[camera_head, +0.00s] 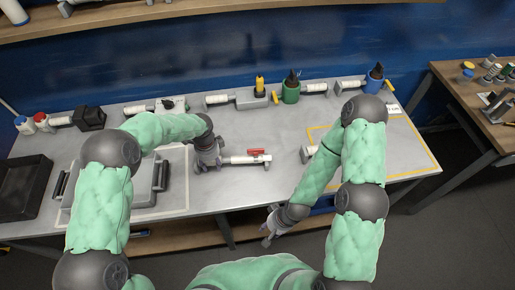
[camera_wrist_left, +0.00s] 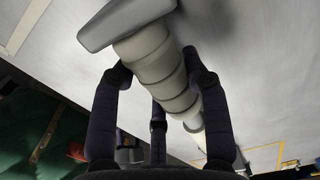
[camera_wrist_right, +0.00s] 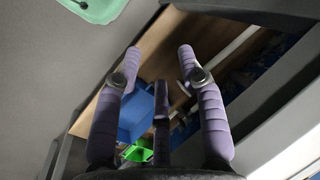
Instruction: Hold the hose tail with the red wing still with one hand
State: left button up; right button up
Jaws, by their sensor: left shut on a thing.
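The hose tail with the red wing (camera_head: 240,160) lies level near the middle of the grey table, its red wing (camera_head: 257,151) on top towards its right end. My left gripper (camera_head: 208,162) is at its left end. In the left wrist view its ribbed grey body (camera_wrist_left: 160,75) passes between the fingers of my left gripper (camera_wrist_left: 156,68), which are shut on it. My right gripper (camera_head: 268,232) hangs before the table's front edge. In the right wrist view my right gripper (camera_wrist_right: 158,56) is open and empty.
Along the back of the table stand a yellow-topped fitting (camera_head: 260,87), a green one (camera_head: 291,92) and a blue one (camera_head: 375,80). A grey case (camera_head: 145,184) and a black bin (camera_head: 22,190) are at the left. Free table lies around the hose tail.

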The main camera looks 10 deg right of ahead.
jog(key=s+a+r+n+g, duration=0.1)
jog(key=a+r+n+g, duration=0.2)
jog(key=a+n+g, duration=0.35)
notch_tip(320, 180, up, 29)
jog(key=n+t+h, duration=0.4)
jog(key=n+t, duration=0.2)
jog(key=n, duration=0.7)
send_over(256, 151)
jog(key=shift+w+d+f, duration=0.1)
jog(key=shift+w+f, duration=0.05)
jog(key=shift+f, duration=1.9)
jog(key=shift+w+d+f, duration=0.1)
jog(key=shift+w+f, duration=0.05)
jog(key=shift+f, duration=1.9)
jog(key=shift+w+d+f, duration=0.1)
jog(key=shift+w+f, duration=0.05)
jog(key=shift+f, duration=1.9)
